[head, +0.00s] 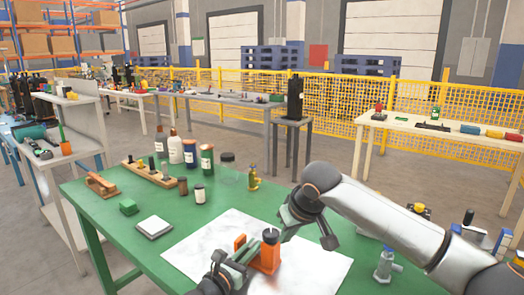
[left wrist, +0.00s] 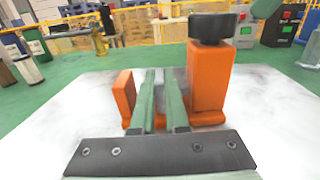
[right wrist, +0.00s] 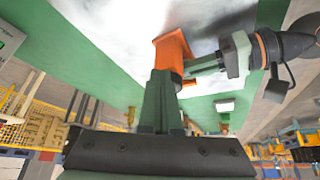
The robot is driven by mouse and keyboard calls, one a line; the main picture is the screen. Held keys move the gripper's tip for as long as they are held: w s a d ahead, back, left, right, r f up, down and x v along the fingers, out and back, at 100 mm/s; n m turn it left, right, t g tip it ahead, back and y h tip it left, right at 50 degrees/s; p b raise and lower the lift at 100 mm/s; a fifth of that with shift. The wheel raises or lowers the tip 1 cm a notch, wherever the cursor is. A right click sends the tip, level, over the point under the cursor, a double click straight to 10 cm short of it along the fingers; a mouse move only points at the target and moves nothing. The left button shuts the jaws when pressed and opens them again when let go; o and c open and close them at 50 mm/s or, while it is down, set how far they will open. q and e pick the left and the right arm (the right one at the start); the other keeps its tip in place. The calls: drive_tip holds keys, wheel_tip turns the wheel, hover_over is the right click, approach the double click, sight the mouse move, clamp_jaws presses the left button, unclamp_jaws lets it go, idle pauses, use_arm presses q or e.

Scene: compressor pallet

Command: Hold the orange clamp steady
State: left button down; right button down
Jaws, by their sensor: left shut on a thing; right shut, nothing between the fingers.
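The orange clamp (head: 265,258) stands upright on a white sheet (head: 200,255) on the green table. It has a tall block with a black knob (left wrist: 212,27) and a shorter orange jaw (left wrist: 124,97). My left gripper (left wrist: 160,78) is shut on the clamp, its fingers low between the tall block and the short jaw. The exact contact is hidden. My right gripper (head: 289,232) is shut and empty, just right of the clamp's top. In the right wrist view, the clamp (right wrist: 172,55) lies just beyond its fingertips (right wrist: 161,80).
Bottles (head: 175,150), a wooden rack (head: 150,174), a green block (head: 128,207) and a white-topped square (head: 154,227) stand toward the table's back and left. A yellow figure-like item (head: 254,178) is behind the sheet. A grey fitting (head: 386,263) stands right of it.

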sight(269, 246)
wheel_tip(269, 246, up, 6)
drive_tip(key=shift+a+f, duration=0.1)
drive_tip(key=shift+f, duration=0.15)
wheel_tip(269, 246, down, 6)
drive_tip(key=s+a, duration=0.1)
drive_tip(key=a, duration=0.2)
idle(0.8)
drive_tip(key=shift+w+d, duration=0.1)
drive_tip(key=shift+w, duration=0.2)
idle(0.7)
drive_tip(key=shift+d, duration=0.1)
drive_tip(key=shift+w+d, duration=0.2)
drive_tip(key=shift+d, duration=0.55)
